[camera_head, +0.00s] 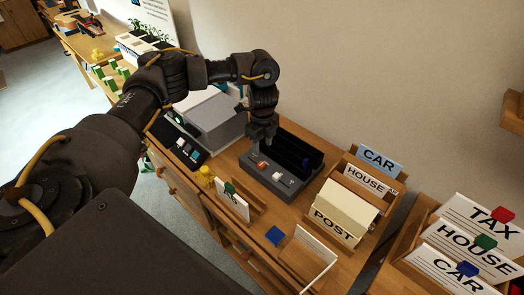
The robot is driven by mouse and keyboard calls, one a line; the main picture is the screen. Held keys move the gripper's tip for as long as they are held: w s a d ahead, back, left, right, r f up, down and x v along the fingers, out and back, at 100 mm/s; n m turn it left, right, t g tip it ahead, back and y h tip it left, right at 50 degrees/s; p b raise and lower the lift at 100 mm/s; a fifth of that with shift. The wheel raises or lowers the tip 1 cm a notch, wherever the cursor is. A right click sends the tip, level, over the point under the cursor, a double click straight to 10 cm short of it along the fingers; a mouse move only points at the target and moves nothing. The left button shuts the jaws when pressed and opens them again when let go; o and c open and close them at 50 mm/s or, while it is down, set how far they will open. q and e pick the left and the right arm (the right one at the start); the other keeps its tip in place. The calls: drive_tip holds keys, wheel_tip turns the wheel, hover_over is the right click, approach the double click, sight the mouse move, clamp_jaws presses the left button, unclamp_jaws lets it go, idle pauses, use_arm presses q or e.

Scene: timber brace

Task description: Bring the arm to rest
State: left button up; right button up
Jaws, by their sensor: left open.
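My left arm (165,78) comes in from the left and bends down at the wrist. My left gripper (262,133) points down over the back left part of a dark grey device (271,183) with an orange button and light buttons. The jaws hold nothing that I can see. I cannot tell whether the fingertips touch the device. My right gripper does not show.
Wooden sorter boxes with cards marked CAR (379,160), HOUSE (365,180) and POST (334,224) stand to the right. A blue block (275,236) and yellow figure (206,174) sit near the front edge. A grey box (213,118) stands left of the gripper.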

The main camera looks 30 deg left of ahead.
use_arm(q)
drive_tip(key=shift+r, duration=0.45)
